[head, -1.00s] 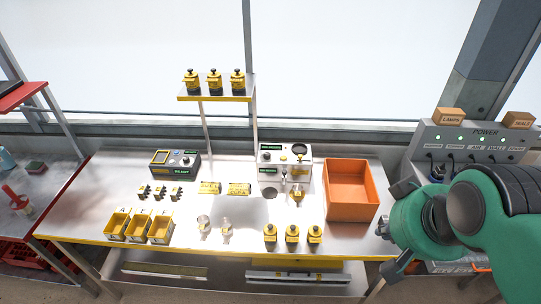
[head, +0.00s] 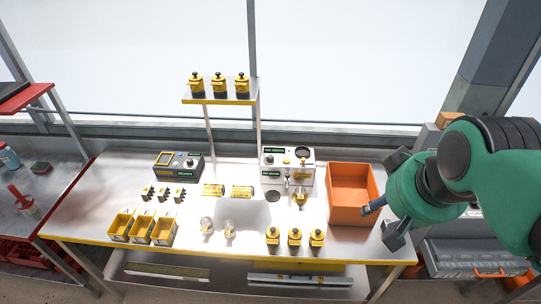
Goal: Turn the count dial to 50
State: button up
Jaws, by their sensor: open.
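A white machine box (head: 276,172) stands at the back of the steel bench. Its front carries dark label plates, a round dark gauge and a small yellow-topped part. A grey and black box (head: 166,172) to its left has a yellow-framed window and a small round knob (head: 190,162). The markings are too small to read, so I cannot tell which knob is the count dial or its setting. My gripper (head: 372,208) is open and empty at the right, in front of the orange bin, well away from both boxes.
The orange bin (head: 350,221) stands right of the white machine. Yellow bins (head: 141,237), yellow-black canisters (head: 294,246), clear cups (head: 207,235) and yellow packets (head: 241,191) lie on the bench (head: 95,205). A shelf (head: 220,102) with canisters rises behind. Bare steel lies between them.

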jog(key=w+a+r+n+g+p, duration=0.1)
jog(key=w+a+n+p, duration=0.3)
jog(key=w, duration=1.4)
jog(key=w+a+n+g+p, duration=0.2)
jog(key=w+a+n, duration=0.3)
jog(key=w, duration=1.3)
jog(key=w+a+f+n+p, duration=0.3)
jog(key=w+a+f, duration=0.6)
jog(key=w+f, duration=0.4)
jog(key=w+a+f+n+p, duration=0.1)
jog(key=w+a+f, duration=0.1)
jog(key=f, duration=0.3)
jog(key=w+a+f+n+g, duration=0.1)
jog(key=w+a+f+n, duration=0.1)
jog(key=f, duration=0.3)
jog(key=w+a+f+n+g+p, duration=0.1)
jog(key=w+a+f, duration=0.3)
jog(key=f, duration=0.2)
jog(key=shift+p, duration=0.3)
jog(key=shift+s+a+f+n, duration=0.15)
jog(key=shift+a+f+n, duration=0.1)
jog(key=shift+f+n, duration=0.2)
jog(key=shift+f, duration=0.1)
